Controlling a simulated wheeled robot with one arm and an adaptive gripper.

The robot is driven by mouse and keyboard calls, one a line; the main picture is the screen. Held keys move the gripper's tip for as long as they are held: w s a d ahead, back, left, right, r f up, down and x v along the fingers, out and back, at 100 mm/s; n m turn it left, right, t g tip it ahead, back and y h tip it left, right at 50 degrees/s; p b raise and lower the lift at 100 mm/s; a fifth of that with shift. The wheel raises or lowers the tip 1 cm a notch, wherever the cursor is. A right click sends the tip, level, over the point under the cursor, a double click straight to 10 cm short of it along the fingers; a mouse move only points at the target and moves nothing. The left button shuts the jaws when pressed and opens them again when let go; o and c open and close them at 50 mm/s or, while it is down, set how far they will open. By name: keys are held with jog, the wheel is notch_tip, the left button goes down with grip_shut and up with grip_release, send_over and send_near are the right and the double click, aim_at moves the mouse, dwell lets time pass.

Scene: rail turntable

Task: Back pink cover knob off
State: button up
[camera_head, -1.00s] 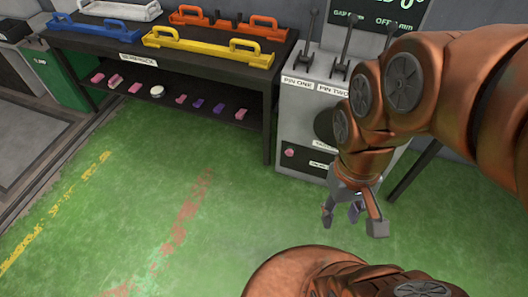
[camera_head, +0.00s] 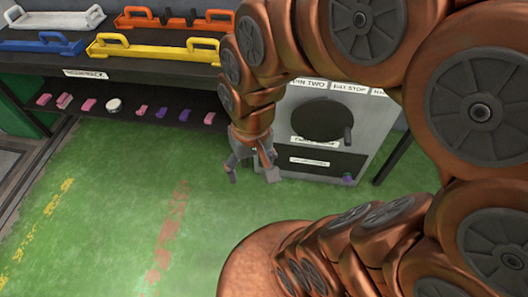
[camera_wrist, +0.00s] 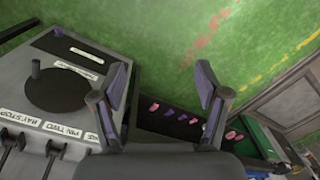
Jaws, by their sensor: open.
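The grey control cabinet (camera_head: 345,120) carries a dark lower cover panel (camera_head: 318,163) with a white label. A purple knob (camera_head: 347,178) sits at the panel's right end; it also shows in the wrist view (camera_wrist: 58,31). The pink cover knob is not visible now; the panel's left end is behind my gripper in the head view and near a finger in the wrist view. My gripper (camera_head: 252,175) is open and empty, pointing down in front of the cabinet's left side. In the wrist view its fingers (camera_wrist: 162,75) are spread apart, with floor and shelf between them.
A black workbench (camera_head: 150,68) stands at the left with blue, yellow, orange and white handled frames on top. Its lower shelf (camera_head: 70,112) holds several pink and purple pieces and a round white one. A round dark dial (camera_head: 322,120) sits above the panel. The green floor (camera_head: 120,200) is clear.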

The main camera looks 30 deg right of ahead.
jog(key=w+a+f+m+t+y+b, duration=0.2)
jog(key=w+f+m+t+b, duration=0.85)
jog(key=w+f+b, duration=1.6)
jog(key=w+d+f+m+t+h+b, duration=0.1)
jog(key=w+d+f+m+h+b, duration=0.25)
jog(key=f, duration=0.55)
jog(key=w+d+f+m+t+h+b, duration=0.1)
jog(key=w+d+f+m+b, duration=0.1)
jog(key=w+d+f+m, duration=0.55)
jog(key=w+d+f+m+t+h+b, duration=0.2)
jog(key=w+f+b, duration=0.1)
jog(key=f, duration=0.7)
jog(key=s+d+f+m+h+b, duration=0.3)
jog(key=d+f+m+h+b, duration=0.15)
jog(key=d+f, duration=0.25)
jog(key=s+d+f+m+h+b, duration=0.3)
jog(key=d+f+m+b, duration=0.1)
jog(key=d+f+b, duration=0.3)
jog(key=shift+g, duration=0.45)
jog(key=shift+s+d+b+x, duration=0.15)
jog(key=shift+b+x, duration=0.2)
jog(key=shift+x, duration=1.55)
jog(key=shift+s+d+b+x, duration=0.15)
jog(key=shift+b+x, duration=0.15)
jog(key=shift+x, duration=1.6)
jog(key=shift+r, duration=0.15)
